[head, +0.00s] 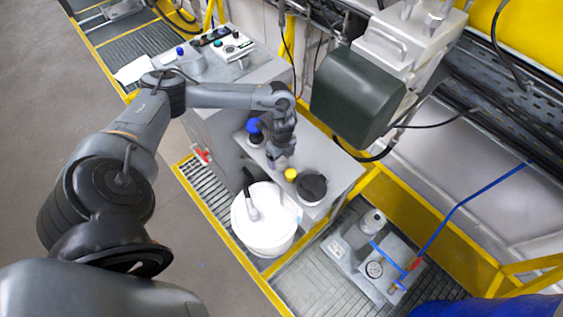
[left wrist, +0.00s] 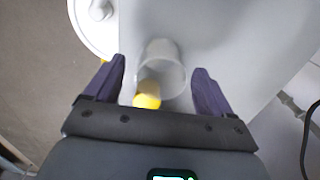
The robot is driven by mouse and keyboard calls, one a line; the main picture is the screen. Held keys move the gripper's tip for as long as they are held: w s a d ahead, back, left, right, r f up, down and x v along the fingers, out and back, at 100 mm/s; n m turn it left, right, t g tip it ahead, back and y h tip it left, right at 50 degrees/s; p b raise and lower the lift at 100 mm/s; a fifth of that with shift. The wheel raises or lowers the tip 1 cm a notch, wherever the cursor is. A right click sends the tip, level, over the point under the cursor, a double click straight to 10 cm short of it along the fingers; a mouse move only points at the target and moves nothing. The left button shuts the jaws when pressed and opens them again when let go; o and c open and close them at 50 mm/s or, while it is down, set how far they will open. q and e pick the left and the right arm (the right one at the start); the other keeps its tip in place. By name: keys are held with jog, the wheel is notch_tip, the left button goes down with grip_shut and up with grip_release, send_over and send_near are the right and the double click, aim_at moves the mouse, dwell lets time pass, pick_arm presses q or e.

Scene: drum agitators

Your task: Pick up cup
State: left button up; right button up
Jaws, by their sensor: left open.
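In the left wrist view a pale grey, translucent cup (left wrist: 166,58) stands on a light grey surface, between and just beyond the fingers of my left gripper (left wrist: 160,82). The fingers are open, one on each side, with gaps to the cup. A small yellow object (left wrist: 147,96) overlaps the cup's near side; I cannot tell if it is inside or in front. In the head view my left gripper (head: 281,166) points down over the grey bench beside a yellow item (head: 290,174). I cannot make out the cup there. My right gripper is not in view.
A white bucket (head: 262,230) stands left of the bench, near the gripper. A dark round lid (head: 312,187) and a blue-capped item (head: 254,127) sit on the bench. A dark green motor housing (head: 355,98) hangs close to the right. Yellow rails (head: 225,222) edge the platform.

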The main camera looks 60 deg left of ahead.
pick_arm(q)
jog(key=shift+f, duration=1.3)
jog(key=c, duration=1.1)
